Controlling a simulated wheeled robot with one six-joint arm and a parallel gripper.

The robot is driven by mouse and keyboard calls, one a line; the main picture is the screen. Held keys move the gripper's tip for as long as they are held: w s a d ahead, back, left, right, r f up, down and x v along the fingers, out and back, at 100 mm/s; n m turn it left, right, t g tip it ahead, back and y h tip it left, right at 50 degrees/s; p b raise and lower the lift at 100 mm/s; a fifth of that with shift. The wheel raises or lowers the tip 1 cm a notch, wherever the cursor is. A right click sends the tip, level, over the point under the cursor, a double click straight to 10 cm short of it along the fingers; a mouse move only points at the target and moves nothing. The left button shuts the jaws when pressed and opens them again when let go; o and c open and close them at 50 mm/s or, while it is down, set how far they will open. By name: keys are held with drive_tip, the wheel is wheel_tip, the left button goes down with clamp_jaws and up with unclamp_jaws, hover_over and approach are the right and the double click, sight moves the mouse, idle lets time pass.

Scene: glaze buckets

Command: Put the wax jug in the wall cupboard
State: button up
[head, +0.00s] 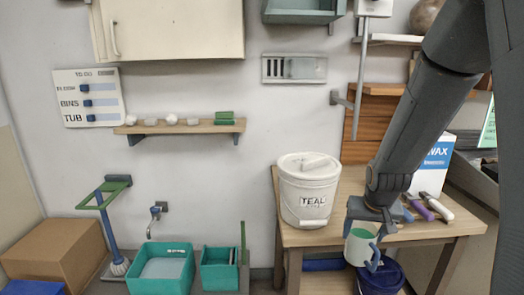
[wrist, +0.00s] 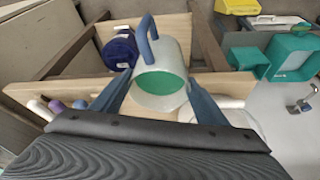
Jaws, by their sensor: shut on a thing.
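The wax jug (head: 358,248) is a pale cup with a blue handle and green contents. My gripper (head: 362,234) points down and is shut on it, holding it in front of the wooden table's edge. In the wrist view the jug (wrist: 172,50) sits between both fingers of my gripper (wrist: 160,82). Its mouth faces the camera and its handle points away. The wall cupboard (head: 170,28) hangs at the upper left. It is cream, with a handle near its left edge, and its front looks closed.
A dark blue bucket (head: 382,277) is below the jug. A wall shelf (head: 180,128) holds small items under the cupboard. Teal tubs stand lower left.

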sight(350, 253)
drive_tip(key=shift+n, duration=0.4)
drive_tip(key=a+f, duration=0.1)
drive_tip(key=f, duration=0.1)
drive_tip(key=s+a+f, duration=0.1)
drive_tip(key=f, duration=0.1)
drive_tip(key=a+f, duration=0.1)
drive_tip(key=f, duration=0.1)
drive_tip(key=shift+s+a, duration=0.3)
drive_tip(key=shift+a, duration=0.05)
drive_tip(key=s+a+f, duration=0.1)
drive_tip(key=a+f, duration=0.2)
drive_tip(key=f, duration=0.2)
drive_tip(key=s+a+f+n+y, duration=0.1)
drive_tip(key=s+a+f, duration=0.1)
drive_tip(key=f, duration=0.3)
drive_tip(key=shift+a+f+n, duration=0.3)
drive_tip(key=shift+a, duration=0.25)
drive_tip(key=shift+s, duration=0.1)
